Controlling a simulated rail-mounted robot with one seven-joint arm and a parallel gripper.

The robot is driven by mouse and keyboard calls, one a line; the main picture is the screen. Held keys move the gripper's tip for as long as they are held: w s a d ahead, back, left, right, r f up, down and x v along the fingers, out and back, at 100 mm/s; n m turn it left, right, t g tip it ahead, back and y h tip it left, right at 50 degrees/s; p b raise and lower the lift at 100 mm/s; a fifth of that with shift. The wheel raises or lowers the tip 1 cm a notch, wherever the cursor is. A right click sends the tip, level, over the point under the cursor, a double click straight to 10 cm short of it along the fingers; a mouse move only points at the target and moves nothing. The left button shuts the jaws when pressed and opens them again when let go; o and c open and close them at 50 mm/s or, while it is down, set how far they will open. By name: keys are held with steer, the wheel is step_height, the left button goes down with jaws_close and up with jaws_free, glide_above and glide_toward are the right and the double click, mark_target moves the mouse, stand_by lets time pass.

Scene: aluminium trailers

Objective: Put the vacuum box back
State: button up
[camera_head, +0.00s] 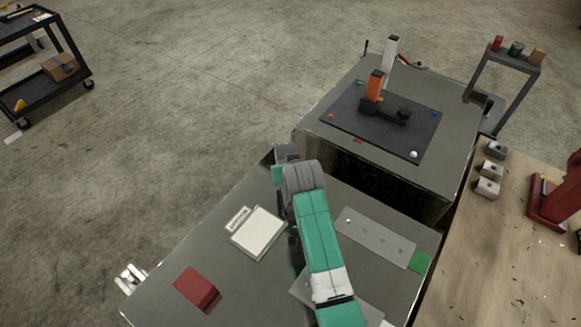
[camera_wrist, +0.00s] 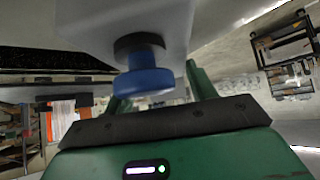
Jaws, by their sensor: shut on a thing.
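In the wrist view a pale grey box (camera_wrist: 150,22) fills the upper middle, with a black collar and a blue round knob (camera_wrist: 150,82); I take it to be the vacuum box. My gripper (camera_wrist: 163,100), a green body with a dark bar and two green fingers, is just below it in the picture. The fingers stand on either side of the knob; their tips and the contact are hidden behind the pale box. In the head view a grey block (camera_head: 287,152) shows at my arm's end, above the front table's far edge, and my gripper is mostly hidden there.
On the front table lie a white labelled panel (camera_head: 258,232), a red box (camera_head: 197,288), a grey plate with holes (camera_head: 375,238) and a green square (camera_head: 420,263). Behind, a dark mat (camera_head: 410,143) carries an orange-and-black device (camera_head: 374,88). A wooden bench (camera_head: 500,245) is at right.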

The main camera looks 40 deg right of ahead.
steer(key=shift+f, duration=0.15)
steer(key=o, duration=1.6)
steer(key=shift+f, duration=0.1)
steer(key=shift+r, duration=0.25)
steer(key=v, duration=1.1)
steer(key=shift+s+a+r, duration=0.2)
steer(key=shift+s, duration=0.1)
